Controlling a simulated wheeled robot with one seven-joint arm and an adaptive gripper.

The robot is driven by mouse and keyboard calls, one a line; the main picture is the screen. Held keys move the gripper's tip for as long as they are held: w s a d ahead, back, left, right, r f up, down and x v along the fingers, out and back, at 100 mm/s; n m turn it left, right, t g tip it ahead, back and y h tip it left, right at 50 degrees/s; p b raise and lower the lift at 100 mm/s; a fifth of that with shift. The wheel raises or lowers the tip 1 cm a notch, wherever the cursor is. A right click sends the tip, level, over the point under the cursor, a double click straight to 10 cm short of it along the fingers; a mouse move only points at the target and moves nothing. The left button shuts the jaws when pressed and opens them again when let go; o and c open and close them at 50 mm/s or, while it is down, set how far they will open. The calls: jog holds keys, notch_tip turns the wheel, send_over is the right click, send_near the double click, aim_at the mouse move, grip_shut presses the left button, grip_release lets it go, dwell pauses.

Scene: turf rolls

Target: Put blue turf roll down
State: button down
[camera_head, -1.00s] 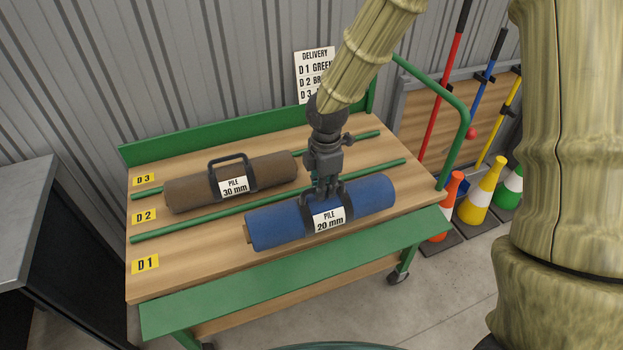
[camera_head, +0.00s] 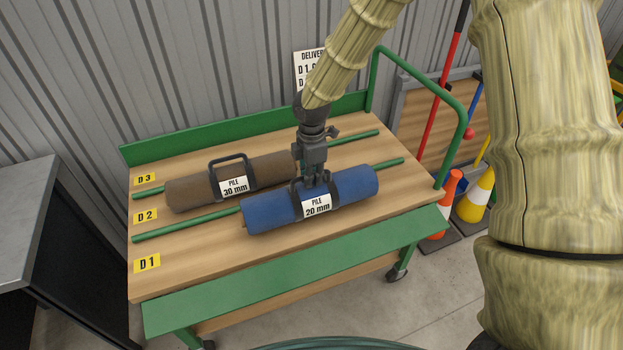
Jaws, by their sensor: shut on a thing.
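The blue turf roll (camera_head: 262,212), with a black carrier and a "PILE 20 mm" label, lies crosswise over the front part of the wooden cart top (camera_head: 200,260). My gripper (camera_head: 311,183) comes down from above and is shut on the carrier's handle (camera_head: 294,190), at the roll's middle. The roll covers part of the front green divider bar (camera_head: 190,227). I cannot tell whether it touches the bar or the wood. The yellow D1 label (camera_head: 147,263) marks the front lane, D2 (camera_head: 145,215) the middle and D3 (camera_head: 146,180) the back.
A brown turf roll (camera_head: 185,193) labelled "PILE 30 mm" lies in the D2 lane, close behind the blue roll. A second green bar (camera_head: 355,137) is behind it. The front left wood is bare. A green rail (camera_head: 465,115) stands right. My arm partly hides the delivery sign (camera_head: 308,60).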

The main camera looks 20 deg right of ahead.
jog(key=shift+f, duration=0.85)
jog(key=c, duration=1.5)
grip_release()
notch_tip(320, 180, up, 12)
jog(key=shift+r+b, duration=0.1)
jog(key=shift+b, duration=0.2)
